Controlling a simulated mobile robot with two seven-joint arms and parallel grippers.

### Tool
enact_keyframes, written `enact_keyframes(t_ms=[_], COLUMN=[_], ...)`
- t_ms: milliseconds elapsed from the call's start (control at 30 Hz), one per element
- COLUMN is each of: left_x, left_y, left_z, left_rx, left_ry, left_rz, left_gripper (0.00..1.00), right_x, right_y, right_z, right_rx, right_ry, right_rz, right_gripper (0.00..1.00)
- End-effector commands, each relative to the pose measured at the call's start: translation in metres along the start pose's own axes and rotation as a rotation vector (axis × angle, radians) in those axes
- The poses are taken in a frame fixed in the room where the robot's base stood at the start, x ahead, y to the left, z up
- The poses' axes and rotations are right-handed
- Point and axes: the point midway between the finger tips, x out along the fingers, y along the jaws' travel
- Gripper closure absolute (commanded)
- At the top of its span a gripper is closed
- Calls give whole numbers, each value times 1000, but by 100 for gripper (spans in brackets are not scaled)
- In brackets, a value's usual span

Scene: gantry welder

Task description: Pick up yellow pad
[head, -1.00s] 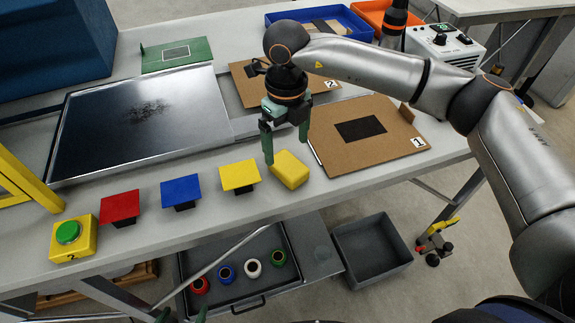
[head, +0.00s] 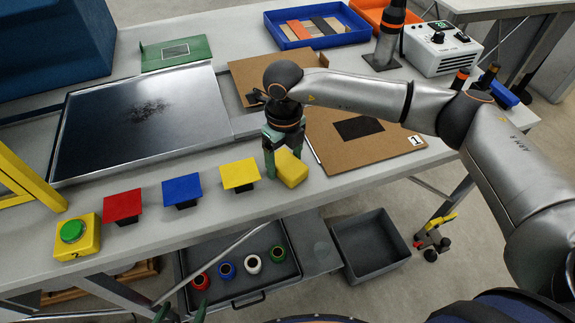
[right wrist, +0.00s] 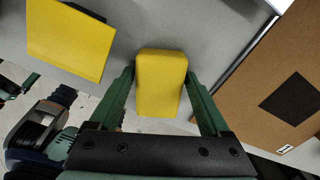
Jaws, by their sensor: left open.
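The yellow pad (head: 291,168) is a thick, rounded yellow block at the front edge of the table, right of a square yellow plate. My right gripper (head: 283,160) points down over it. In the right wrist view the pad (right wrist: 160,78) lies between the two green fingers (right wrist: 160,73), one along each side. The fingertips are very close to its sides; whether they press on it I cannot tell. My left gripper (head: 180,312) shows only its green fingertips at the bottom edge of the head view, apart and empty.
Red (head: 122,206), blue (head: 182,189) and yellow (head: 240,174) square plates stand left of the pad. A brown board marked 1 (head: 390,150) lies just right. A green button on a yellow box (head: 76,238) is at far left. A grey bin (head: 370,258) stands below.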

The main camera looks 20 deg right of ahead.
Motion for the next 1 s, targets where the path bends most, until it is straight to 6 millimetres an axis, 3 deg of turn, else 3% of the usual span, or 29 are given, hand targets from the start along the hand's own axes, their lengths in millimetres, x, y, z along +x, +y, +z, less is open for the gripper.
enact_keyframes(t_ms=[67, 567, 833, 1000], left_x=[0, 0, 0, 3], left_y=[0, 0, 0, 0], left_z=[0, 0, 1, 4], left_rx=[0, 0, 0, 0], left_ry=[0, 0, 0, 0], left_rz=[0, 0, 0, 0], left_gripper=[3, 3, 3, 3], right_x=[0, -1, -2, -12], right_y=[0, 0, 0, 0], right_z=[0, 0, 0, 1], right_rx=[0, 0, 0, -1], right_ry=[0, -1, -1, -4], right_rz=[0, 0, 0, 1], right_gripper=[29, 85, 85, 85])
